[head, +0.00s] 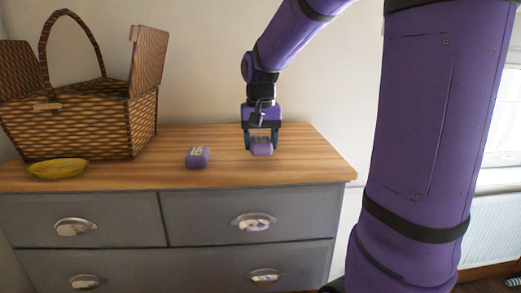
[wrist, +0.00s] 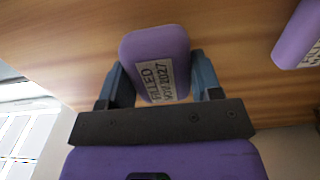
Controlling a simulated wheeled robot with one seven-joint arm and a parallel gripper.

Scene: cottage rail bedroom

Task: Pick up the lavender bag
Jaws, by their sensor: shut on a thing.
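A small lavender bag (head: 262,149) with a white label is between the fingers of my gripper (head: 261,138), over the right part of the dresser top. In the wrist view the same bag (wrist: 155,47) shows its label, with handwriting on it, and both fingers of my gripper (wrist: 161,82) press against its sides. The gripper is shut on it. Whether the bag touches the wood or hangs just above it I cannot tell. A second, similar lavender bag (head: 198,157) lies on the dresser to the left, and it shows at the right edge of the wrist view (wrist: 296,38).
The wooden dresser top (head: 225,176) has grey drawers below. A wicker basket (head: 85,125) with raised lids and a handle stands at the left, and a yellow dish (head: 58,169) is in front of it. The wall is close behind. The wood between the bags is clear.

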